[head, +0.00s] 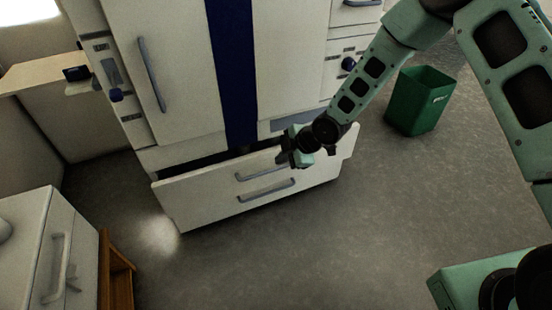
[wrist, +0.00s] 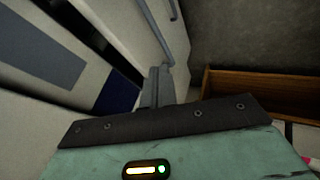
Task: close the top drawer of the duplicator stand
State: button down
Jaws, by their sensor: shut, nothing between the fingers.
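The duplicator stand (head: 180,70) is a tall white cabinet with a dark blue stripe, standing at the back in the head view. Low on it, a wide white drawer (head: 205,203) is pulled out, with a dark gap behind its front. Two grey bar handles (head: 266,190) show on the front, one above the other. My gripper (head: 287,152) is shut and empty at the drawer's upper edge, right of its middle. In the wrist view, the shut fingers (wrist: 156,88) lie close to the drawer front (wrist: 140,45). I cannot tell whether they touch it. My gripper hides part of the drawer's edge.
A green bin (head: 420,100) stands on the floor to the right. A white cabinet (head: 35,240) and a brown wooden piece (head: 116,272) are at the front left. The grey floor (head: 270,250) before the drawer is clear.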

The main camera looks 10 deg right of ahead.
jog(key=p+v, duration=0.1)
jog(key=v, duration=0.3)
jog(key=s+f+m+t+y+b, duration=0.35)
jog(key=f+m+b, duration=0.6)
jog(key=m, duration=0.45)
jog(key=d+m+t+h+b, duration=0.6)
jog(key=d+m+t, duration=0.4)
jog(key=m, duration=1.1)
jog(key=shift+y, duration=0.75)
jog(key=b+x, duration=0.8)
jog(key=x, duration=0.5)
jog(key=shift+w+f+b, duration=0.1)
jog(key=shift+w+b, duration=0.2)
jog(key=shift+w, duration=0.1)
jog(key=shift+w, duration=0.1)
